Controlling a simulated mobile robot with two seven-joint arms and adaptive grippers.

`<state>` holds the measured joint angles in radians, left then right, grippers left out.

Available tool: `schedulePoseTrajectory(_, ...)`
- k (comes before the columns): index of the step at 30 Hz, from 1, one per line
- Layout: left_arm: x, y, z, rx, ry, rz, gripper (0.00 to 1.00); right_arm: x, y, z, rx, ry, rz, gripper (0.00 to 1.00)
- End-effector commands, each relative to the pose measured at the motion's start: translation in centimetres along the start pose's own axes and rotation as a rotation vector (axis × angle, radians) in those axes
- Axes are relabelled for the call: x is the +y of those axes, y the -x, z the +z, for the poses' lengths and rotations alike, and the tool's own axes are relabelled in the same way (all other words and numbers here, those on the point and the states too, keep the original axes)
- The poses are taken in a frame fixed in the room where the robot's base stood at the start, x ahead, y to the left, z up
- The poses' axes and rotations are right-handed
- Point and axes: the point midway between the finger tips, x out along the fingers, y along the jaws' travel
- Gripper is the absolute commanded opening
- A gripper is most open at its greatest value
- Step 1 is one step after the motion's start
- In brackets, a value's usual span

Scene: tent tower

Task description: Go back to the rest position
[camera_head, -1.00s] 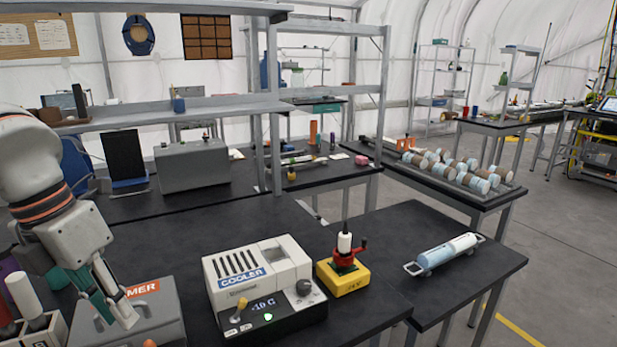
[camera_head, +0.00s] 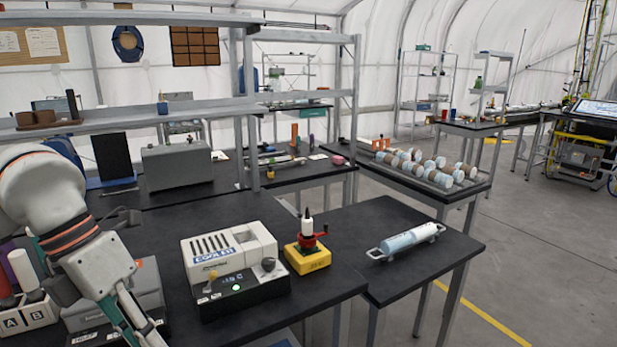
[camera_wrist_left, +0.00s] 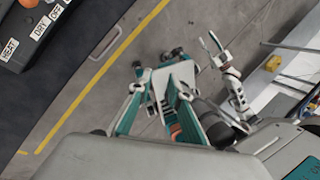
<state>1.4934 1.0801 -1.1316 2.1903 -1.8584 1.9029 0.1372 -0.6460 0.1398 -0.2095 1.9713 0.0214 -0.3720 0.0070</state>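My left gripper (camera_head: 136,328) is at the lower left of the head view, pointing down in front of a grey box on the near bench (camera_head: 250,312). The bottom edge of the picture cuts it off. In the wrist view its two teal fingers (camera_wrist_left: 158,85) stand apart, with nothing held between them and grey floor beyond. My right arm shows small in the wrist view.
The near bench carries a white cooler (camera_head: 232,265), a yellow stand with a red clamp (camera_head: 307,250) and a rack marked A and B (camera_head: 25,312). A blue-white cylinder (camera_head: 408,239) lies on the side table. Grey shelving (camera_head: 150,113) rises behind. Open floor (camera_head: 540,260) is at the right.

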Motion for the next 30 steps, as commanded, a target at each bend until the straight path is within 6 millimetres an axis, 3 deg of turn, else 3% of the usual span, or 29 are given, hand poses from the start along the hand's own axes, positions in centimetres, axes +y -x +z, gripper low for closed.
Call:
schedulePoseTrajectory(5, -5.4, -3.8, 0.5, 0.035, -0.087, -0.233, 0.19, -0.1, -0.1, -0.6, 0.01, -0.005, 0.0, 0.4)
schedulePoseTrajectory(9, -11.1, -6.1, 0.8, 0.041, -0.126, -0.496, 0.19, -0.1, 0.0, -0.4, 0.006, -0.005, -0.001, 0.4)
schedulePoseTrajectory(15, -18.3, -6.5, 2.1, -0.003, -0.073, -0.9, 0.19, -0.1, 0.1, -0.3, 0.003, -0.004, -0.002, 0.4)
schedulePoseTrajectory(18, -20.7, -5.9, 3.4, -0.046, 0.006, -1.096, 0.19, -0.1, 0.1, -0.3, 0.002, -0.003, -0.002, 0.4)
schedulePoseTrajectory(21, -21.9, -5.1, 5.2, -0.101, 0.121, -1.28, 0.19, -0.1, 0.1, -0.2, 0.001, -0.003, -0.002, 0.4)
schedulePoseTrajectory(24, -21.8, -4.5, 7.4, -0.164, 0.273, -1.446, 0.19, -0.1, 0.2, -0.2, 0.001, -0.002, -0.002, 0.4)
schedulePoseTrajectory(26, -21.0, -4.5, 8.8, -0.207, 0.381, -1.533, 0.19, -0.1, 0.2, -0.3, 0.001, -0.003, -0.002, 0.4)
schedulePoseTrajectory(30, -17.5, -5.6, 11.8, -0.313, 0.676, -1.696, 0.19, -0.1, 0.2, -0.3, 0.001, -0.003, -0.002, 0.4)
